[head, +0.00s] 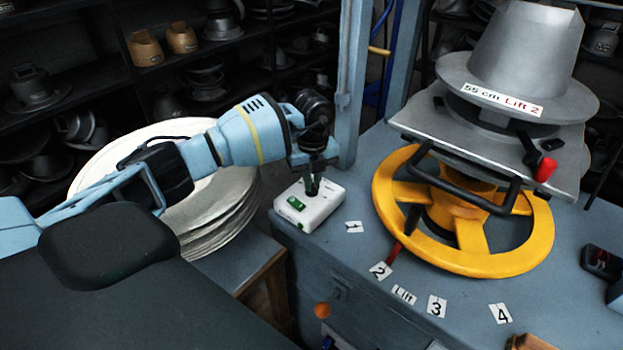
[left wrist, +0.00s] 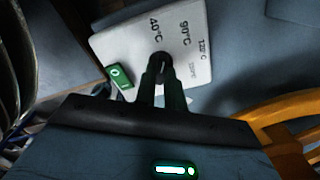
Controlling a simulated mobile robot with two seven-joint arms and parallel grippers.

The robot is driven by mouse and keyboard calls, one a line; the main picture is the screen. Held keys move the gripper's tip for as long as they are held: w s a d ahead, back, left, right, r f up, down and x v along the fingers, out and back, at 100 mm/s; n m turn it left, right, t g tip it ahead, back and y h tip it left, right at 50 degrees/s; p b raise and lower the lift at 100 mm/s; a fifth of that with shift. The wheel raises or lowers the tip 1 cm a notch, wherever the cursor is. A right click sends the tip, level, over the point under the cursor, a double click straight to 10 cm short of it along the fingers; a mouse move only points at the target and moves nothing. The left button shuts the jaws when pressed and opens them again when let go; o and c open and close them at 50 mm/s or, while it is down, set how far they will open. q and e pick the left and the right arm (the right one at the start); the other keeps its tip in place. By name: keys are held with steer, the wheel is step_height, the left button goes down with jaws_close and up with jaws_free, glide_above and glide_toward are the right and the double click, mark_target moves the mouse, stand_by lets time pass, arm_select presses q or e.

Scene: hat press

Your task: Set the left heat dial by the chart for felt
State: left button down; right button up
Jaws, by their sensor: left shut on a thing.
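The left heat dial is a white box (head: 322,211) on the blue-grey bench, near its left edge. In the left wrist view the box (left wrist: 122,48) carries printed marks around a dark knob (left wrist: 160,59). I read 40°C, 90°C and 120°C; a fainter mark to the right is too blurred to read. A green switch (left wrist: 121,76) sits on the box's corner. My left gripper (head: 312,188) points down from above, shut on the knob; its fingers (left wrist: 161,68) hide much of it, and I cannot tell which mark it points at. No felt chart shows.
A yellow handwheel (head: 392,191) stands right of the box under a grey metal press with a hat form (head: 522,50). A blue-grey post (head: 352,85) rises behind the box. Pale stacked discs (head: 222,222) stand left. Numbered cards (head: 437,306) lie along the bench front.

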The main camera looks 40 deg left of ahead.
arm_select(q)
steer(key=m, duration=0.2)
steer(key=shift+r+m, duration=0.1)
steer(key=shift+m, duration=0.3)
steer(key=m, duration=0.6)
steer(key=shift+a, duration=0.15)
steer(key=m, duration=0.5)
steer(key=shift+a+m, duration=0.1)
steer(key=shift+m, duration=0.3)
steer(key=m, duration=0.4)
steer(key=shift+m, duration=0.4)
arm_select(e)
steer(key=shift+s+f, duration=0.1)
steer(key=shift+f, duration=0.1)
arm_select(q)
steer(key=c, duration=1.5)
jaws_free()
